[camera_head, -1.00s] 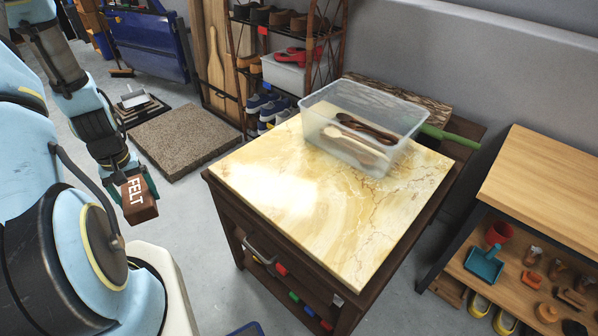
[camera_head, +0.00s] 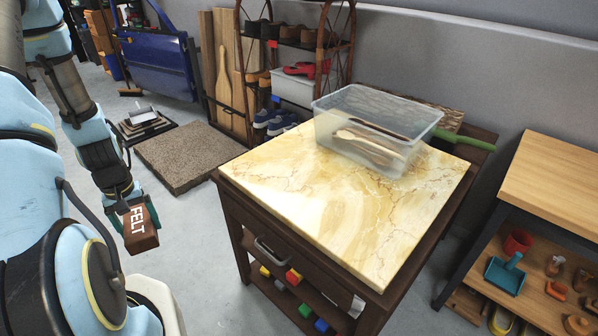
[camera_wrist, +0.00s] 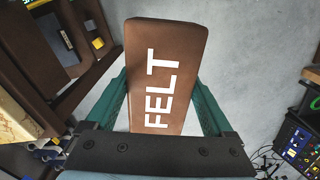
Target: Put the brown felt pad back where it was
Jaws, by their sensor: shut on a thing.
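The brown felt pad (camera_head: 140,229) is a small brown block with white letters reading FELT. My gripper (camera_head: 133,213) is shut on it and holds it in the air over the floor, left of the marble-topped table. In the wrist view the pad (camera_wrist: 165,60) stretches up from between the teal fingers of the gripper (camera_wrist: 160,108), its lettered face toward the camera. Part of the pad is hidden by the gripper.
The marble-topped table (camera_head: 290,190) carries a clear plastic bin (camera_head: 335,135) with wooden utensils. Colored blocks (camera_head: 293,277) sit on its lower shelf. A wooden bench (camera_head: 560,180) stands right. A stone slab (camera_head: 185,155) and blue car door (camera_head: 130,50) are behind.

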